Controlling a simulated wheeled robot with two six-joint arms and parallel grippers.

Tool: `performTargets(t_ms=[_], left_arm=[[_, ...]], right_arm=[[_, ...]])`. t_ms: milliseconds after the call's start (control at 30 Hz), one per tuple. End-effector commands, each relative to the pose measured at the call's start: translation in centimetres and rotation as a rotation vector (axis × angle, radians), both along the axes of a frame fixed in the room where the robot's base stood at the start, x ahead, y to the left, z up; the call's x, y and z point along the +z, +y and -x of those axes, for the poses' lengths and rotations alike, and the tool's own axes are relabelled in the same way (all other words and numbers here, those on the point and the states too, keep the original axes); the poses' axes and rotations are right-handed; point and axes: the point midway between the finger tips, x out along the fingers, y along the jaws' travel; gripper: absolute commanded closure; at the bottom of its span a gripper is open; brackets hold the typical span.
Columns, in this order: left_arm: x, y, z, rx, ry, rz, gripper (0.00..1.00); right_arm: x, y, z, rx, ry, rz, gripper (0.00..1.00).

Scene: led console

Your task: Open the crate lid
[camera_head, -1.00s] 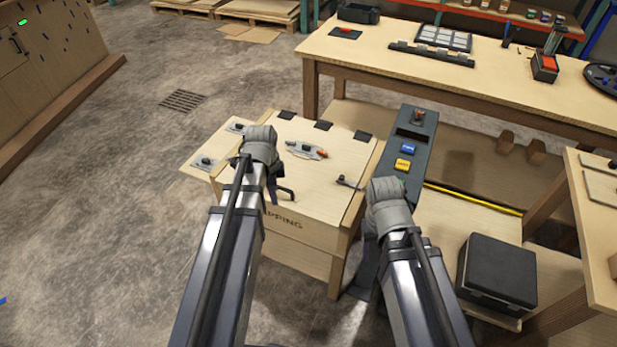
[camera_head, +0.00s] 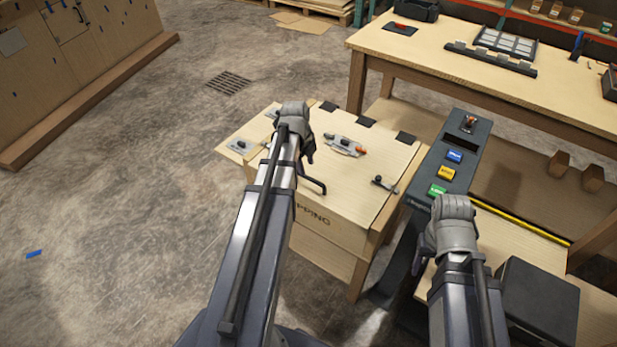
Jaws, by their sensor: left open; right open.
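The wooden crate (camera_head: 352,234) stands in the middle with its lid (camera_head: 350,185) shut and lying flat. Dark hinge pads (camera_head: 366,121) line the lid's far edge. A dark handle (camera_head: 313,183) shows near the lid's front edge, partly behind my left arm. A small dark latch-like part (camera_head: 384,184) sits at the lid's right side. My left gripper (camera_head: 308,152) is open above the left part of the lid; its fingers are mostly hidden by its wrist, and I cannot tell whether it touches anything. My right gripper (camera_head: 428,248) is open, right of the crate and in front of the console.
A dark console (camera_head: 462,150) with blue, yellow and green buttons stands close to the crate's right side. A black box (camera_head: 538,300) sits on a low shelf at the lower right. A workbench (camera_head: 470,85) is behind.

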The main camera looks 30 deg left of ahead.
Motion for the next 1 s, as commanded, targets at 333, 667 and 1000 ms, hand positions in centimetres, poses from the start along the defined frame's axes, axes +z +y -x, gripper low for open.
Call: performTargets(t_ms=[333,667,1000], left_arm=[[-5.0,-0.1,-0.9,0.000,0.000,0.000,0.53],[-5.7,-0.1,-1.1,0.001,0.000,0.000,0.53],[-5.7,-0.1,-1.1,0.000,0.000,0.000,0.79]], right_arm=[[-5.0,0.0,0.0,0.001,0.000,0.000,0.42],[-5.7,0.0,0.0,0.001,0.000,0.000,0.42],[-5.7,0.0,0.0,0.001,0.000,0.000,0.42]])
